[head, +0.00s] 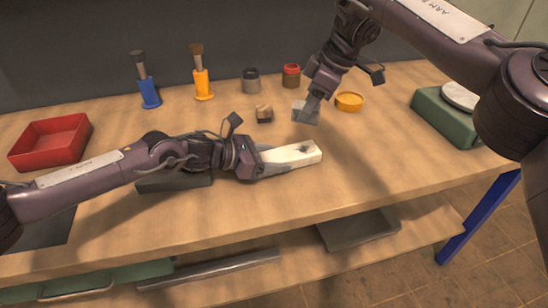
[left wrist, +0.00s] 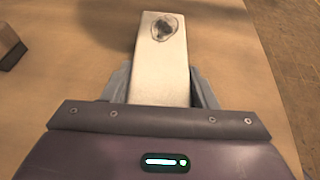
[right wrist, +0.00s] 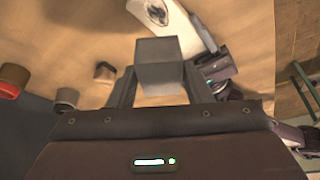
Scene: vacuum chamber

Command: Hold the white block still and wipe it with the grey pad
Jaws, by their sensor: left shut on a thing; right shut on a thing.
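The white block (head: 296,155) lies along the bench with a dark smudge on its top near the free end. In the left wrist view the block (left wrist: 160,75) runs away from my left gripper (left wrist: 163,95), which is shut on its near end. My left gripper (head: 262,162) also shows in the head view. The grey pad (head: 306,112) is in my right gripper (head: 308,100), behind the block and apart from it. In the right wrist view the pad (right wrist: 160,65) sits between the fingers of my right gripper (right wrist: 161,85), with the block (right wrist: 165,25) beyond it.
A small brown-topped block (head: 264,114), a grey jar (head: 251,81), a red jar (head: 291,76) and a yellow dish (head: 349,101) stand behind. Blue (head: 149,92) and yellow (head: 202,84) bottles, a red tray (head: 50,142) and a green box (head: 447,118) are farther off.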

